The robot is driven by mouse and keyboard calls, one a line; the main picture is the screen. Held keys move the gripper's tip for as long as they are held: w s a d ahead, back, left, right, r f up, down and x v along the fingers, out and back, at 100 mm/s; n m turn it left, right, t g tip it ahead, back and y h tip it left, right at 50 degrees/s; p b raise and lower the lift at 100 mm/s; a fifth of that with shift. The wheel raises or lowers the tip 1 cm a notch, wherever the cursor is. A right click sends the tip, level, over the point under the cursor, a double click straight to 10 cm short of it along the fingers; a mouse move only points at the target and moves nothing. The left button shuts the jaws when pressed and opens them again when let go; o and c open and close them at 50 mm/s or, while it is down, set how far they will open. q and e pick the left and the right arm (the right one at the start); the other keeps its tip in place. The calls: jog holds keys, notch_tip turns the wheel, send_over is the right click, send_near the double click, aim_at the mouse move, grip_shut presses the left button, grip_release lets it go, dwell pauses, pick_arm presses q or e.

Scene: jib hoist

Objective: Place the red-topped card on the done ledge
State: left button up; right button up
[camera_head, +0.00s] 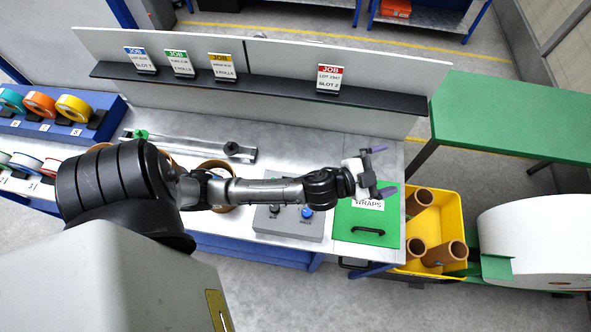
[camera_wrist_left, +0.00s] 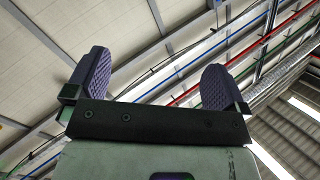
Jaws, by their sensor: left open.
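The red-topped card (camera_head: 329,78) stands upright on the right stretch of the long black ledge (camera_head: 400,99), reading "LOT 2947" and "SLOT 2". Blue- (camera_head: 140,60), green- (camera_head: 179,63) and yellow-topped (camera_head: 223,67) cards stand on the left stretch. My left gripper (camera_head: 383,170) is open and empty, in front of the ledge and above the green WRAPS lid (camera_head: 350,219), apart from the cards. The left wrist view shows its two purple finger pads (camera_wrist_left: 157,82) spread wide against the ceiling. My right gripper is not in view.
Tape rolls (camera_head: 40,104) sit in a blue rack at the left. A grey control box (camera_head: 288,232) lies under my left arm. A yellow bin (camera_head: 450,212) with brown tubes and a green table (camera_head: 510,115) stand at the right. The ledge is bare right of the red-topped card.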

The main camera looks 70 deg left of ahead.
pick_arm(q)
jog(key=s+f+n+g, duration=0.1)
jog(key=s+f+g, duration=0.3)
jog(key=s, duration=0.4)
jog(key=s+f+n+g, duration=0.2)
jog(key=s+f+g, duration=0.2)
jog(key=s, duration=0.5)
jog(key=s+d+f+n+g, duration=0.1)
jog(key=s+f+g, duration=0.3)
jog(key=s, duration=0.4)
jog(key=shift+s+f+n+g+y, duration=0.4)
jog(key=shift+n+g, duration=0.1)
jog(key=shift+g, duration=0.4)
notch_tip(320, 180, up, 4)
jog(key=p, duration=0.3)
jog(key=shift+w+f+p, duration=0.1)
jog(key=shift+f+p, duration=0.05)
jog(key=shift+p, duration=0.2)
